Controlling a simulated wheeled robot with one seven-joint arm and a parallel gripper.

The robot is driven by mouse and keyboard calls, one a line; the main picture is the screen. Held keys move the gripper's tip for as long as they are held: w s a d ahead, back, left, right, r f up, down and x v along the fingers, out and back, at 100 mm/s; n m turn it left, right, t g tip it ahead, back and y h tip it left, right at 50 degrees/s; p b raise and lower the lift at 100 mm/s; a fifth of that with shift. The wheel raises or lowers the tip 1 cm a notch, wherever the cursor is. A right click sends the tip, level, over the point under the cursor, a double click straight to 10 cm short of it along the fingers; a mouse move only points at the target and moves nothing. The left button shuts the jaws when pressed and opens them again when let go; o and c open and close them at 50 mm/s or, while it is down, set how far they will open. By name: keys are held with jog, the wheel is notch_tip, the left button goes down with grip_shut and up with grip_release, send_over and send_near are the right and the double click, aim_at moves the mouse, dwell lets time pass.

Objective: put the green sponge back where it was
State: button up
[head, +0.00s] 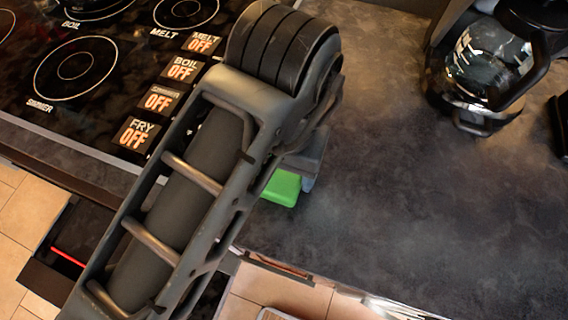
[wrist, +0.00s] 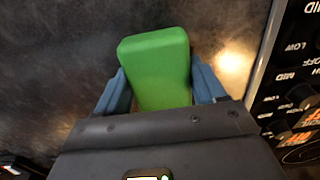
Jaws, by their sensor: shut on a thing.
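The green sponge (wrist: 157,62) is between the two blue fingers of my gripper (wrist: 161,88) in the wrist view, with a finger against each side. In the head view the sponge (head: 282,187) shows just past my arm, over the dark countertop near its front edge. My gripper (head: 298,178) is mostly hidden behind my arm there; one blue-grey finger shows beside the sponge. I cannot tell whether the sponge touches the countertop.
A black stovetop (head: 75,62) with marked burners lies to the left. A glass coffee pot (head: 487,68) stands at the back right. The dark countertop (head: 400,210) is clear in the middle and right. An open drawer edge (head: 275,264) shows below the counter's front edge.

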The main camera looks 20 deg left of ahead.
jog(key=shift+f, duration=0.25)
jog(key=o, duration=0.8)
jog(key=shift+f, duration=0.1)
jog(key=shift+o, duration=0.9)
jog(key=shift+d+f, duration=0.1)
jog(key=shift+d, duration=0.1)
jog(key=shift+w+r, duration=0.1)
jog(key=shift+r, duration=0.6)
jog(key=r, duration=1.1)
jog(key=shift+a+r, duration=0.2)
jog(key=shift+r, duration=0.1)
